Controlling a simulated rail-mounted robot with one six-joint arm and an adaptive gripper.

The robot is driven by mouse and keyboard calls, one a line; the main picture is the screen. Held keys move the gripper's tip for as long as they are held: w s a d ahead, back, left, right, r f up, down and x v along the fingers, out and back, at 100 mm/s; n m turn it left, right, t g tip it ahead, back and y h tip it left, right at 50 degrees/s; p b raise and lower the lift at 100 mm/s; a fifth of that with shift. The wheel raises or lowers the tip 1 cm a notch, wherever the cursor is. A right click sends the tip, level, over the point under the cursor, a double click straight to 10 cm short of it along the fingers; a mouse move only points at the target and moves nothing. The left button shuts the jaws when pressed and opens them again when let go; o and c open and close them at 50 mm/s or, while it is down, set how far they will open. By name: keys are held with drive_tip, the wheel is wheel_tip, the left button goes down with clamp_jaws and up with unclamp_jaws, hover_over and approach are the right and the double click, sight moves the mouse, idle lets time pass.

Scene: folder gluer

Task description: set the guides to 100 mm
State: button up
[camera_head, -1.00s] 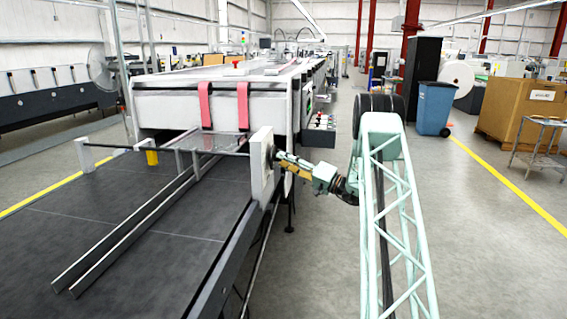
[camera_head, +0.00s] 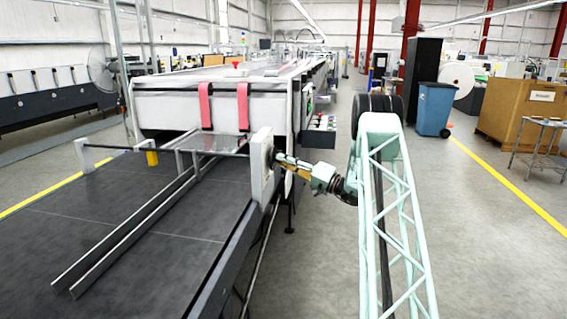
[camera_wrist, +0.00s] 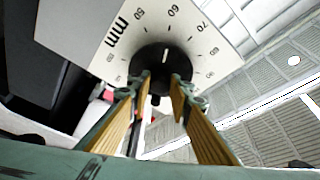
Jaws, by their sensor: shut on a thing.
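Two parallel metal guide rails (camera_head: 130,235) lie close together over the dark belt in the head view. A white end plate (camera_head: 262,180) stands at the belt's right edge, with my gripper (camera_head: 277,158) at its right face. In the wrist view, a white dial plate (camera_wrist: 108,35) reads "mm", with 50, 60 and 70 legible among its marks. My gripper (camera_wrist: 161,87) is shut on the round black knob (camera_wrist: 164,62) at the dial's centre. The knob's white line points at about 60. The fingers cover the lower part of the knob.
The white machine body (camera_head: 165,105) with two red straps stands behind. Open floor (camera_head: 470,240) lies to the right, with a blue bin (camera_head: 434,107) farther back.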

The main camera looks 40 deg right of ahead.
drive_tip(key=shift+m, duration=0.5)
drive_tip(key=m+g+p, duration=0.2)
drive_tip(key=m+p, duration=0.3)
drive_tip(key=m, duration=0.1)
drive_tip(key=r+m+g+p, duration=0.1)
drive_tip(key=m+g+p, duration=0.2)
drive_tip(key=m+p, duration=0.3)
drive_tip(key=m+g+y+p, duration=0.1)
drive_tip(key=m+g+p, duration=0.2)
drive_tip(key=m+p, duration=0.3)
drive_tip(key=shift+w+d+r, duration=0.25)
drive_tip(key=shift+d+r, duration=0.1)
drive_tip(key=shift+r, duration=0.05)
idle(0.7)
drive_tip(key=shift+m+g+p, duration=0.3)
drive_tip(key=shift+g, duration=0.1)
drive_tip(key=o, duration=0.9)
